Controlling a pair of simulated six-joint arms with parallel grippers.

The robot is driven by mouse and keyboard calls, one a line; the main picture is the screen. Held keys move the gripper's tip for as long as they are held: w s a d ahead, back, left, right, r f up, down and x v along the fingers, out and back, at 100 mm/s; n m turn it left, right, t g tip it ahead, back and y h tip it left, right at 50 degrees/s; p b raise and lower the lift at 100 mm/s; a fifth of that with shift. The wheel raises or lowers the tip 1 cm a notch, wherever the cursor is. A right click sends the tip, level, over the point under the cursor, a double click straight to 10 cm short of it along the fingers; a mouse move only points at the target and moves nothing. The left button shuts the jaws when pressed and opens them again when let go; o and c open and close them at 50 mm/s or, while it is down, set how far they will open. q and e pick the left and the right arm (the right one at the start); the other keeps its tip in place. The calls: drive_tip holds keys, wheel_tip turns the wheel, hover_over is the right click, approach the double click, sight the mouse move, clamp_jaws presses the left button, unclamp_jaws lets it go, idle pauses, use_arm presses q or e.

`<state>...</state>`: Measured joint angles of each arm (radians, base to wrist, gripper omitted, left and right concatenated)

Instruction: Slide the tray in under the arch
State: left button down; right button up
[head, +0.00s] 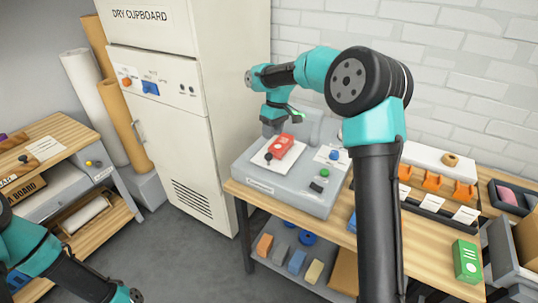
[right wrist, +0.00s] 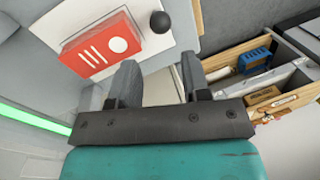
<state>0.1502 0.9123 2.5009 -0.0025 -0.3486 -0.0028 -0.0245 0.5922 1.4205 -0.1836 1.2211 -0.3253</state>
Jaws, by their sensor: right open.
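The tray (head: 259,160) is a thin white plate on a grey machine, carrying a red box (head: 281,145) and a black knob (head: 268,156). In the right wrist view the tray (right wrist: 160,47) lies just beyond my fingers, with the red box (right wrist: 102,42) and black knob (right wrist: 160,22) on it. A grey rounded housing (head: 320,128), apparently the arch, stands behind the tray, partly hidden by my right arm. My right gripper (right wrist: 157,85) is open and empty near the tray; in the head view it (head: 270,128) is above the tray's back. My left gripper is out of view.
The machine (head: 285,192) has a blue knob and buttons on its right. The cream dry cupboard (head: 238,90) stands close on its left. Orange holders (head: 433,182) and a green box (head: 467,261) lie to the right on the wooden bench.

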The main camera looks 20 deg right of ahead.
sight(269, 154)
drive_tip(key=f, duration=0.3)
drive_tip(key=a+f, duration=0.1)
drive_tip(key=f, duration=0.5)
drive_tip(key=shift+s+a+f, duration=0.2)
drive_tip(key=shift+s+a, duration=0.15)
drive_tip(key=shift+s, duration=0.05)
drive_tip(key=shift+c, duration=0.2)
clamp_jaws()
